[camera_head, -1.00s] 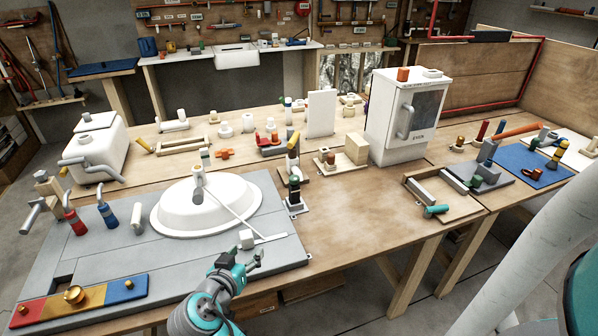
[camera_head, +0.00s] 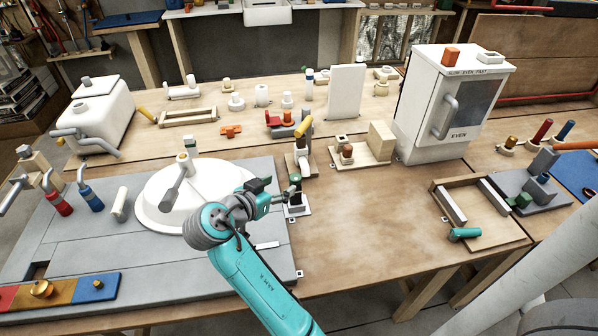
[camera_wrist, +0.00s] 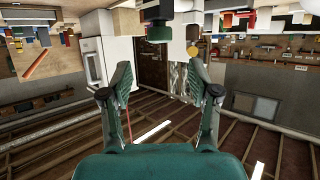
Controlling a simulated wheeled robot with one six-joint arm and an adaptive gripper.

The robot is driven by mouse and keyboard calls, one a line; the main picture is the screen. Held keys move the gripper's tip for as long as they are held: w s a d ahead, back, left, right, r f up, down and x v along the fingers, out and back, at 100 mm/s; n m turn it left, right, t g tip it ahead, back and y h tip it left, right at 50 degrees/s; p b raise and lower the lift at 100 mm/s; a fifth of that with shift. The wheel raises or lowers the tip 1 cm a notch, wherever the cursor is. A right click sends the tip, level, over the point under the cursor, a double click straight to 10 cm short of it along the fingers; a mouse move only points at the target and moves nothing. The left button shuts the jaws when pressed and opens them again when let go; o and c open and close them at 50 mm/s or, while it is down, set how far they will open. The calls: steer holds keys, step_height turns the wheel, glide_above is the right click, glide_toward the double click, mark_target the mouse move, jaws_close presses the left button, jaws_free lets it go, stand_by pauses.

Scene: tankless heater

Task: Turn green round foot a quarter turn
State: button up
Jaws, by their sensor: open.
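The green round foot (camera_head: 296,178) sits on top of a small dark post with a white base (camera_head: 297,210), at the right edge of the grey board. My gripper (camera_head: 278,191) is just left of it in the head view, partly covering the post. In the wrist view, my gripper (camera_wrist: 160,76) has its two fingers spread wide with nothing between them. The green foot (camera_wrist: 158,32) shows beyond the fingertips, above the gap in the picture. The wrist picture is upside down. I cannot tell whether a finger touches the post.
A white basin (camera_head: 155,205) lies left of my arm on the grey board (camera_head: 60,245). A stand with a yellow handle (camera_head: 303,127) is close behind the post. A white cabinet (camera_head: 425,130) stands at the back right. Bare tabletop (camera_head: 375,215) lies to the right.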

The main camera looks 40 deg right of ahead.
mark_target(295, 177)
steer(key=x, duration=0.9)
jaws_close()
